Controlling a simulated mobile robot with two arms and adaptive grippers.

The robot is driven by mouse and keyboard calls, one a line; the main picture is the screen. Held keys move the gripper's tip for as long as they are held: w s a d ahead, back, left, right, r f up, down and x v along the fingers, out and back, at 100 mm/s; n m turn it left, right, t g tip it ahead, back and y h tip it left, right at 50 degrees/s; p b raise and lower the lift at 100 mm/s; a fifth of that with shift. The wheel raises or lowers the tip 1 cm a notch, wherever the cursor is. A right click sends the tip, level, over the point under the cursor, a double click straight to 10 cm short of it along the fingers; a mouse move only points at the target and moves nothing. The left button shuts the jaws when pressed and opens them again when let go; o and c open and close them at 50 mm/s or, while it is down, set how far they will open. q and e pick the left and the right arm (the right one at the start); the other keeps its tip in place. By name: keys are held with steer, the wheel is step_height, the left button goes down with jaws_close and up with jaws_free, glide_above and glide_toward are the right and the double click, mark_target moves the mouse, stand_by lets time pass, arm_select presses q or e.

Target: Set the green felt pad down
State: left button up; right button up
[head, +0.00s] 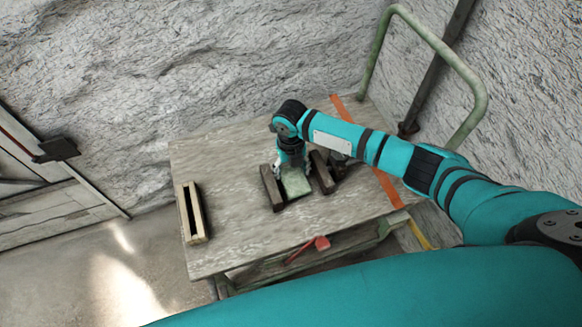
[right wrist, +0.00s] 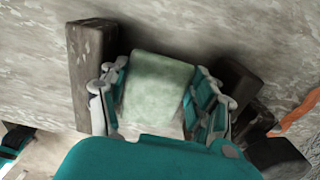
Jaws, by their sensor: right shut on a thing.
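The green felt pad (head: 296,184) is a pale green, square-looking piece between two dark wooden blocks on the table (head: 230,236). One block (head: 271,188) is to its left and the other (head: 322,172) to its right. My right gripper (head: 292,172) comes down from above and is shut on the pad. In the right wrist view the pad (right wrist: 159,90) sits between the two fingers (right wrist: 157,100), with a block (right wrist: 92,62) to the left and a block (right wrist: 237,82) to the right. I cannot tell whether the pad touches the tabletop.
A narrow, open wooden box (head: 192,212) stands at the table's left. A dark object (head: 340,146) lies beyond the right block. An orange strip (head: 388,187) runs along the right side. The table's left middle is clear.

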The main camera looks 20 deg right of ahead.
steer(key=shift+f+b, duration=0.55)
steer(key=shift+f, duration=0.35)
steer(key=o, duration=1)
steer(key=shift+a+r, duration=0.1)
steer(key=shift+a, duration=0.05)
steer(key=shift+a+r+p, duration=0.1)
steer(key=shift+r+p, duration=1.6)
steer(key=shift+r, duration=0.05)
steer(key=shift+r+p, duration=0.25)
steer(key=shift+p, duration=0.05)
steer(key=shift+d+f, duration=0.1)
steer(key=shift+d, duration=0.15)
